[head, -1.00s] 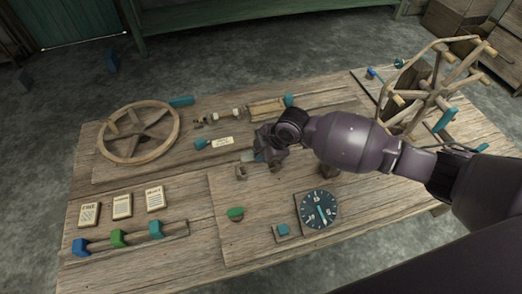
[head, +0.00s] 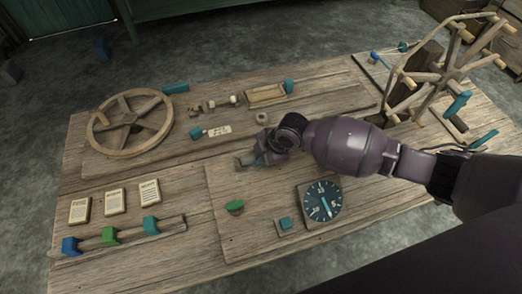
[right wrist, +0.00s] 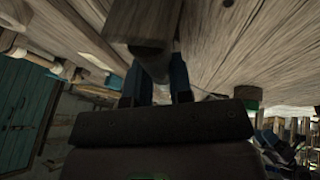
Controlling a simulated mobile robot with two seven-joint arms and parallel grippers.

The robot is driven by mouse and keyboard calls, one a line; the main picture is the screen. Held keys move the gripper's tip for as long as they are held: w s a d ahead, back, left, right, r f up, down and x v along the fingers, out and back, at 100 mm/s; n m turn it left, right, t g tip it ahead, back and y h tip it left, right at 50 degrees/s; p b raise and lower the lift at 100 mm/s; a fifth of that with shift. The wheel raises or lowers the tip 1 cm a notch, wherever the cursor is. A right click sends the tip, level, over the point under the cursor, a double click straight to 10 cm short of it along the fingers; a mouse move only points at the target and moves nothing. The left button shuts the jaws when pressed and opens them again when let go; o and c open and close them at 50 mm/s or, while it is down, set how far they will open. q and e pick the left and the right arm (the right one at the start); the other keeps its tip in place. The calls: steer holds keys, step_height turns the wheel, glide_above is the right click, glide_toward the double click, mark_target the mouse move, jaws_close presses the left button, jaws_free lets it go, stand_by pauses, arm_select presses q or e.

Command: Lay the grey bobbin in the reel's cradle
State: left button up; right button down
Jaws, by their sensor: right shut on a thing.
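My right gripper (head: 256,157) is low over the front board, at a small wooden block or post (head: 241,163). In the right wrist view its two dark blue fingers (right wrist: 155,84) are shut on a pale grey rounded piece (right wrist: 154,63), which I take to be the grey bobbin. A wooden block end (right wrist: 146,28) stands just beyond the fingertips and hides part of that piece. I cannot tell whether the piece touches the block. Which part is the reel's cradle is not clear; the spoked wooden reel (head: 437,77) stands at the back right. My left gripper is not in view.
A wooden spoked wheel (head: 130,130) lies at the left. A dial (head: 322,201), a green knob (head: 235,206) and a teal button (head: 286,224) are in front of the gripper. A small grey ring (head: 261,118) lies behind it. Three coloured sliders (head: 109,235) sit front left.

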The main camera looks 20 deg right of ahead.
steer(key=c, duration=0.9)
jaws_free()
steer(key=shift+c, duration=0.2)
steer(key=shift+d+r, duration=0.1)
steer(key=shift+r, duration=0.2)
steer(key=p+v, duration=0.3)
steer(key=v, duration=0.7)
steer(key=shift+s, duration=0.15)
steer(key=shift+r, duration=0.1)
